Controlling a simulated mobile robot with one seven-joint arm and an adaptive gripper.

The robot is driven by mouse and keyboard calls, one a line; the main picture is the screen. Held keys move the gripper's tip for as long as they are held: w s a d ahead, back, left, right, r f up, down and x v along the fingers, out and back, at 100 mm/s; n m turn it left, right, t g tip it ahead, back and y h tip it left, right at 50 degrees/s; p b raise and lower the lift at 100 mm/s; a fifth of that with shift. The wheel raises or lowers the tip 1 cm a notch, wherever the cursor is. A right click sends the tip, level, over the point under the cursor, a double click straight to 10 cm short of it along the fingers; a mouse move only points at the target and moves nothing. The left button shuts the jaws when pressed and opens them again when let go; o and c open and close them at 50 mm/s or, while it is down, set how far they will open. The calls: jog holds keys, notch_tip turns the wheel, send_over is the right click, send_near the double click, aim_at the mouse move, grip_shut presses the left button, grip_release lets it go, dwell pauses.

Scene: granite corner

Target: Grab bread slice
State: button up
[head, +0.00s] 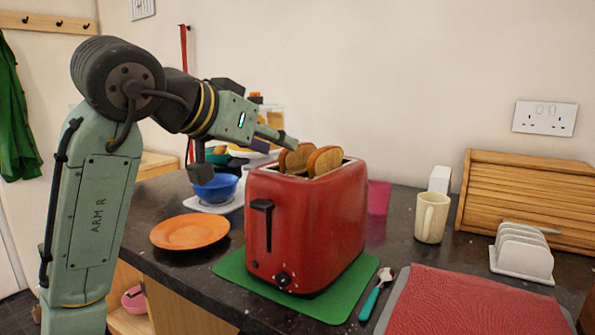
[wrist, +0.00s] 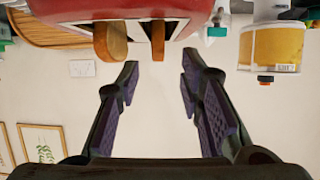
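Two browned bread slices stick up from the slots of a red toaster (head: 318,225). The left slice (head: 295,160) and the right slice (head: 325,160) stand side by side in the head view. My gripper (head: 285,141) is at the left slice, its fingertips level with the slice's top. In the wrist view, which looks upside down, my gripper (wrist: 160,70) is open and empty. One slice (wrist: 158,40) lies ahead of the gap between the fingers, and the other slice (wrist: 111,42) is ahead of the left finger. The slices' lower parts are hidden in the toaster.
The toaster stands on a green mat (head: 233,268) on the dark counter. An orange plate (head: 190,232) and a blue bowl (head: 216,188) are at its left.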

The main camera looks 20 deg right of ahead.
jog(key=x, duration=0.5)
jog(key=shift+d+r+p, duration=0.1)
jog(key=shift+p, duration=0.3)
jog(key=shift+c, duration=0.3)
grip_shut()
